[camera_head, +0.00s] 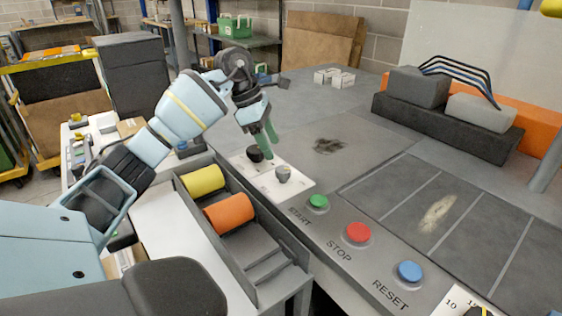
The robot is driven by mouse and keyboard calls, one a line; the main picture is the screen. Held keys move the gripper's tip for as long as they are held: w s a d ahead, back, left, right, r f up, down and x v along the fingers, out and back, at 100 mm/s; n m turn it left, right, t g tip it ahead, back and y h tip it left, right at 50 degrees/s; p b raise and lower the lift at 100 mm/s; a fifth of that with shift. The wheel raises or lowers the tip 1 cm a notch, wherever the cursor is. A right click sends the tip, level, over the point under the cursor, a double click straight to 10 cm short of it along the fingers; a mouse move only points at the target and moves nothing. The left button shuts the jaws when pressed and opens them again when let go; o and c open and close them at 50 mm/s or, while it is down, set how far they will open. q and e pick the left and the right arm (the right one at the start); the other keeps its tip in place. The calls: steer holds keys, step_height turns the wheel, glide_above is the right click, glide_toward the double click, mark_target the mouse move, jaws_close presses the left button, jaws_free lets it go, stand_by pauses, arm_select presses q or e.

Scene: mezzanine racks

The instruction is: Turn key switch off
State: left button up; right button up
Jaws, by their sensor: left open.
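A white switch plate (265,184) lies on the grey worktop. It carries a black knob (254,154) and a grey knob (283,174); which one is the key switch cannot be told from labels this small. My left gripper (262,146) comes in from the left and points down over the plate. Its green fingers are open, beside the black knob and above and left of the grey knob. Whether a finger touches the black knob cannot be told. My right gripper is not in view.
Green START (318,202), red STOP (358,233) and blue RESET (409,271) buttons line the front edge. A tray holds a yellow roll (202,180) and an orange roll (229,212). Grey blocks (418,87) stand at the back right.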

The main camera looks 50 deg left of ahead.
mark_target(283, 169)
arm_select(q)
steer(key=x, duration=0.7)
steer(key=shift+w+f, duration=0.1)
steer(key=shift+f, duration=0.05)
steer(key=shift+c, duration=0.5)
steer(key=c, duration=0.9)
